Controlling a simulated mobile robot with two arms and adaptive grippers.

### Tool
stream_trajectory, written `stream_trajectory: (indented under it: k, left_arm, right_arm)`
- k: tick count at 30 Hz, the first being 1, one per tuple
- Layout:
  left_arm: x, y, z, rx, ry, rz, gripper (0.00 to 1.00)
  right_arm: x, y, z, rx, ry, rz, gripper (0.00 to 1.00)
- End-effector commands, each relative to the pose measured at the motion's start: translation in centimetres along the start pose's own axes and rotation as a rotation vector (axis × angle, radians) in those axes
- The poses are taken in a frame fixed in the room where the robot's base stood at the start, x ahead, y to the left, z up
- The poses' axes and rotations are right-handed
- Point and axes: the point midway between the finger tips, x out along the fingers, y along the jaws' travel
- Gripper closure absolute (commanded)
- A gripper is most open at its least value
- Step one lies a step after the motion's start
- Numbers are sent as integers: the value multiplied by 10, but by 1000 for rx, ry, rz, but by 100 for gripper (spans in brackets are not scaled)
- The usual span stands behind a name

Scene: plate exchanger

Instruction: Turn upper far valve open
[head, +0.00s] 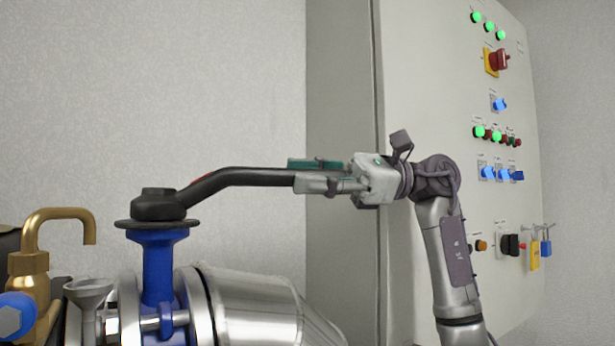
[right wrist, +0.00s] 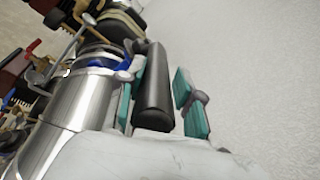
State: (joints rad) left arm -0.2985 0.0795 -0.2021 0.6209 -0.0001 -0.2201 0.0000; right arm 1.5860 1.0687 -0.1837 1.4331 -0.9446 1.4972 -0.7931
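The valve handle (head: 240,178) is a long black lever. It runs right from a black hub (head: 158,204) on top of a blue valve neck (head: 158,265). My right gripper (head: 304,172) is at the free right end of the lever, with its fingers on either side of it. In the right wrist view the lever (right wrist: 155,88) lies between the teal finger pads. It is close to the left pad, and a gap shows to the right pad, so the gripper is open around the lever. My left gripper is not in view.
A grey control cabinet (head: 425,120) with lights and switches stands behind my right arm. A shiny metal pipe (head: 255,305) lies below the lever. A brass bent pipe (head: 45,225) is at the left. Clear space lies above the lever, before the wall.

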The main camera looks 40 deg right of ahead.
Motion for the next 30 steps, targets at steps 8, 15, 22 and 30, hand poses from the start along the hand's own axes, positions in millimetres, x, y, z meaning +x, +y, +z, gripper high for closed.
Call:
stream_trajectory:
  k: [8,15,22,30]
  left_arm:
    - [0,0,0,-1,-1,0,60]
    - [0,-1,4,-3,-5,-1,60]
    - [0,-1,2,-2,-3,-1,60]
    - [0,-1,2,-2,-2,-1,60]
  right_arm:
    - [1,2,-1,0,3,7,50]
    - [-10,1,-1,1,3,7,50]
    - [-57,0,-1,1,1,3,50]
    - [-106,-1,-1,0,0,3,50]
